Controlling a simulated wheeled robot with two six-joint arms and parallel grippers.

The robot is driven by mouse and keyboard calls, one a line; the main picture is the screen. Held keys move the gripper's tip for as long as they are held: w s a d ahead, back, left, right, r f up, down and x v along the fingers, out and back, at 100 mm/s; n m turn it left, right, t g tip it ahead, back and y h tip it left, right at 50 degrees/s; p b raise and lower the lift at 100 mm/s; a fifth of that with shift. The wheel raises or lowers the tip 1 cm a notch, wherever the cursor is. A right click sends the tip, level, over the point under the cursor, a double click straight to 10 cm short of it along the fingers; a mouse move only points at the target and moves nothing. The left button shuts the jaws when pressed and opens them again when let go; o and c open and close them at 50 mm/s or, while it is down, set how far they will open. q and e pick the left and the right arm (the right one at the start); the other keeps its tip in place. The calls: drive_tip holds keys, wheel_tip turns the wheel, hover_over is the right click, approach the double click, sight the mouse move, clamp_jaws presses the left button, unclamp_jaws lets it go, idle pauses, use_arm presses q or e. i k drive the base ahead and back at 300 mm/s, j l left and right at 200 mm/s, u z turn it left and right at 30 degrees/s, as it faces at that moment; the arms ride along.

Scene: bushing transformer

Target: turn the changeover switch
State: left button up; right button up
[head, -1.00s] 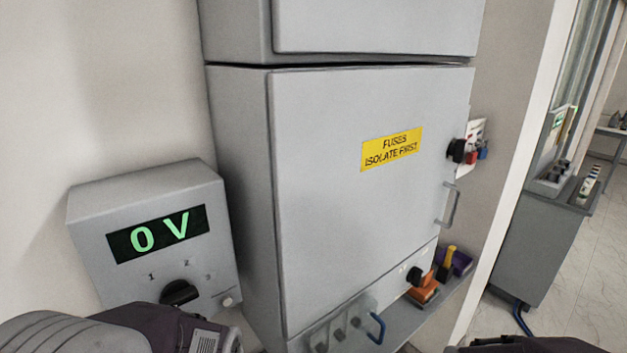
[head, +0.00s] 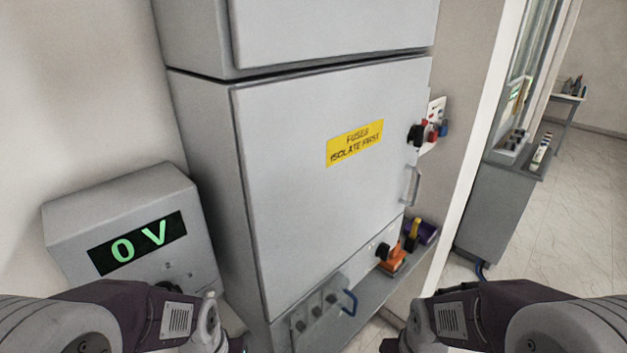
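A grey meter box (head: 170,200) at the left shows a green 0 V on its display (head: 138,243). Its black rotary knob, seen a second ago, is now mostly hidden behind my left arm. Another black rotary knob (head: 383,251) sits low on the right of the grey cabinet's front. A third black knob (head: 415,134) stands at the cabinet's right edge. No label tells me which is the changeover switch. Both my arms show along the bottom edge, left and right, but their gripper fingers are out of view.
The cabinet door (head: 300,220) is shut, with a yellow FUSES ISOLATE FIRST label (head: 355,143) and a grey handle (head: 411,186). A blue handle (head: 349,302) sticks out below. Orange (head: 392,262) and purple (head: 424,232) items lie on a shelf. A grey bench (head: 485,210) stands beyond, with open floor beside it.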

sight(383, 252)
drive_tip(key=k+l+u, duration=0.1)
drive_tip(key=l+u, duration=0.25)
drive_tip(key=k+l+u, duration=0.1)
drive_tip(key=l+u, duration=0.15)
drive_tip(key=u, duration=0.15)
